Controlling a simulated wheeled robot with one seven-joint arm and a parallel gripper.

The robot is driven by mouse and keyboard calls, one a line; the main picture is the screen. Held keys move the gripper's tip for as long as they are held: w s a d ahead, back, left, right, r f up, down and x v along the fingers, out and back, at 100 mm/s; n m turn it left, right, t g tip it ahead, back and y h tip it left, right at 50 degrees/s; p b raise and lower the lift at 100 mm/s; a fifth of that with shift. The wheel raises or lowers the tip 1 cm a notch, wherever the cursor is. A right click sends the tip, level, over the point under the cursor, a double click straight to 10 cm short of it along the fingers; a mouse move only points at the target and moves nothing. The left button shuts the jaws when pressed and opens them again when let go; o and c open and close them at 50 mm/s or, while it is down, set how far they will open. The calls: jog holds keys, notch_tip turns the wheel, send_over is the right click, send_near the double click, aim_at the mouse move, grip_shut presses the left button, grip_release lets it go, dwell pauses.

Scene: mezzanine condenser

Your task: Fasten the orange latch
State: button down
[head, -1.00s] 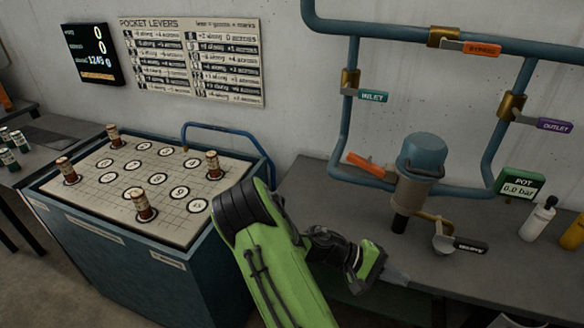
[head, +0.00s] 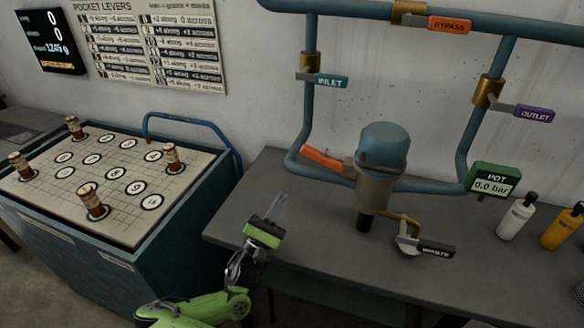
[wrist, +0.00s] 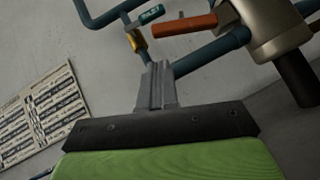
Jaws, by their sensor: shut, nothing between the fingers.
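The orange latch (head: 322,160) is a bar sticking out to the left from the side of the blue-capped pot (head: 381,165). In the wrist view the orange latch (wrist: 185,26) shows at the upper middle, beside the pot body (wrist: 268,22). My gripper (head: 279,204) is over the left part of the grey bench, in front of and to the left of the latch, and apart from it. Its fingers (wrist: 157,84) are together and empty, pointing up in the wrist view toward the pipes. Whether the latch is engaged cannot be told.
Blue pipes carry the inlet (head: 331,81), bypass (head: 450,26) and outlet (head: 534,111) levers. A waste lever (head: 437,250) and a pot gauge (head: 492,182) stand close to the pot. Bottles (head: 517,216) are at the right. A board table (head: 120,215) is at the left.

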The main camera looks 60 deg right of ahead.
aim_at(305, 154)
jog(key=x, duration=1)
jog(key=shift+r+m, duration=0.1)
jog(key=shift+m, duration=0.3)
